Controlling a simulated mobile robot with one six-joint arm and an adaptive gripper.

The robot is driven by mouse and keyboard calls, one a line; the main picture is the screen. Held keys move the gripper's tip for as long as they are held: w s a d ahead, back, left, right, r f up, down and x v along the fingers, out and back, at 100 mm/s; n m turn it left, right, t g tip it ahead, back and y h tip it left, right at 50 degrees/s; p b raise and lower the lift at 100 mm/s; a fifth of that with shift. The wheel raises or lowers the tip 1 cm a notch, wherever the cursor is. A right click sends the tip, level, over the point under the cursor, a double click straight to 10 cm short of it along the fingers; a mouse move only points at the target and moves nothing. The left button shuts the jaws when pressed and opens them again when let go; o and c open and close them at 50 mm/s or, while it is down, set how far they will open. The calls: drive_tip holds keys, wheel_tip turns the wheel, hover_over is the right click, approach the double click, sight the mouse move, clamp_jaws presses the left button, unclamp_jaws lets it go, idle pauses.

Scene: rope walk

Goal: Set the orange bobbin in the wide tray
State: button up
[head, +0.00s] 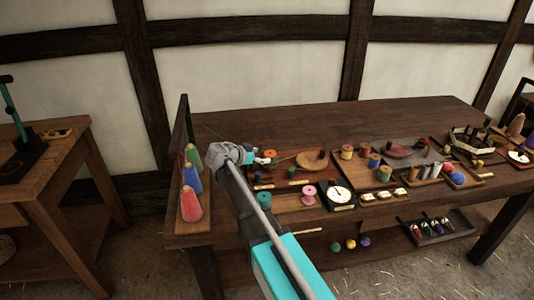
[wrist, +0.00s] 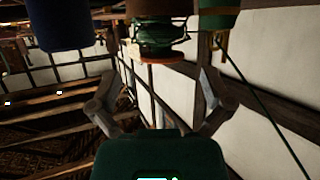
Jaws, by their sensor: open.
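My gripper (head: 264,158) is over the left part of the workbench; the wrist view shows its two fingers (wrist: 158,82) spread apart with nothing held between them. An orange-yellow bobbin (head: 347,152) stands upright near the bench's middle, to the right of my gripper. I cannot tell which is the orange bobbin, nor which tray is the wide one. In the wrist view, a dark green spool-like thing with an orange rim (wrist: 165,57) shows beyond the fingers.
Green, blue and red cones (head: 192,204) stand on a board at the bench's left end. A pink spool (head: 308,194) and a white dial scale (head: 340,196) are near the front. A dark tray (head: 424,238) lies on the lower shelf. The bench's back strip is clear.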

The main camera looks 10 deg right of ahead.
drive_tip(key=p+v, duration=0.3)
drive_tip(key=v, duration=0.6)
drive_tip(key=shift+s+a, duration=0.15)
drive_tip(key=shift+a, duration=0.05)
drive_tip(key=shift+d, duration=0.1)
drive_tip(key=shift+c, duration=1)
wheel_tip(320, 180, up, 8)
drive_tip(key=m+g+y+p, duration=0.6)
drive_tip(key=y+p, duration=0.6)
drive_tip(key=p, duration=0.7)
hover_over(272, 154)
drive_tip(key=shift+f, duration=0.25)
drive_tip(key=shift+f, duration=0.15)
wheel_tip(272, 154, down, 8)
drive_tip(key=b, duration=0.8)
drive_tip(key=shift+f+b, duration=0.25)
drive_tip(key=shift+b, duration=0.05)
